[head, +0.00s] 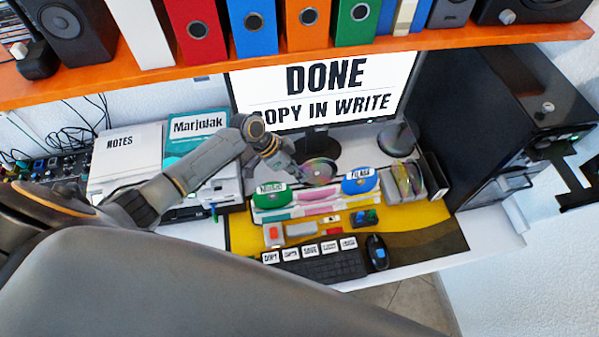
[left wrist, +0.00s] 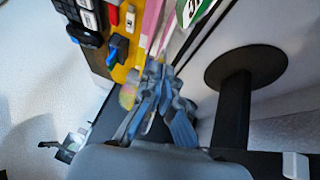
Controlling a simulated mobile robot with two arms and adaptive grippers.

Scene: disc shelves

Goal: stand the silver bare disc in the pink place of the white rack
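The silver bare disc (head: 320,172), with a rainbow sheen, is up on its edge above the back of the white rack (head: 310,219). My left gripper (head: 299,174) is at the disc's left edge and looks shut on it. In the left wrist view the fingers (left wrist: 155,100) are close together, with a shiny piece of the disc (left wrist: 127,96) beside them. The rack has pink and teal strips; a green disc (head: 267,200) stands at its left and a blue disc (head: 359,185) at its right. The disc's lower edge is hard to make out. My right gripper is out of view.
The monitor (head: 325,88) stands close behind the rack. Clear cases (head: 404,181) stand to its right. A keyboard (head: 325,266), a mouse (head: 376,252) and small drives (head: 273,235) lie in front. The orange shelf (head: 200,80) overhangs the desk.

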